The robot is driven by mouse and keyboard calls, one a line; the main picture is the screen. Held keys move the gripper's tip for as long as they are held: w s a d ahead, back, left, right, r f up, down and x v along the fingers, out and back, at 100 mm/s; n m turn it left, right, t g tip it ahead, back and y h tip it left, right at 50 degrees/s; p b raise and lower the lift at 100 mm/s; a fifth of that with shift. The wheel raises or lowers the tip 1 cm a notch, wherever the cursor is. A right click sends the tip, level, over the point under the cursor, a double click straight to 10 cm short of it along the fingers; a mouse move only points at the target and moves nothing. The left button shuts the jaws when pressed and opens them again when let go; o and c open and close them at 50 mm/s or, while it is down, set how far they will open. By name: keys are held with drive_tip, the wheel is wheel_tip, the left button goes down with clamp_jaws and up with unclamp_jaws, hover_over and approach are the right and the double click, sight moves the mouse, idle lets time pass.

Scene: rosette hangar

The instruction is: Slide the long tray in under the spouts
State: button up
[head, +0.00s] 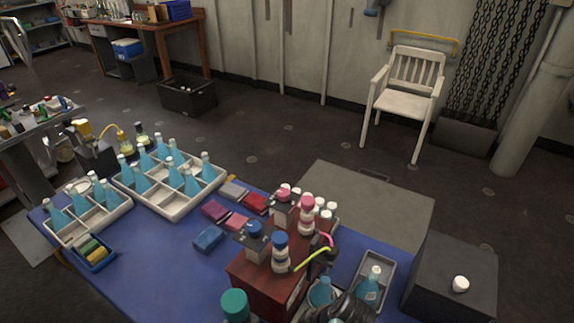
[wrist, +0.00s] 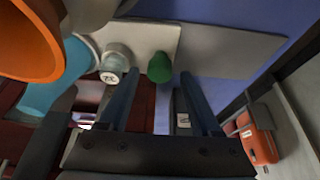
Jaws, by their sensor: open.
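The long tray (head: 388,263) is pale grey with a raised rim. It lies at the right side of the blue table, beside the red-brown wooden box (head: 250,275). A blue-filled flask (head: 368,287) with a pale cap stands in it; another flask (head: 320,292) stands left of it. A yellow-green spout (head: 312,258) and a pink spout (head: 326,238) reach out from the box toward the tray. My gripper (wrist: 158,76) is open, its two fingers apart, with a green rounded thing beyond them. In the head view my dark wrist hides the tray's near end.
Two compartment trays of blue flasks (head: 172,205) (head: 103,216) stand at the table's left. Coloured blocks (head: 208,239) lie mid-table. A dark box (head: 455,280) with a white cap stands at the right. A white chair (head: 405,95) stands behind on clear floor.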

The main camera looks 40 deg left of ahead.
drive_tip(key=shift+r+p, duration=2.9)
drive_tip(key=shift+r, duration=0.45)
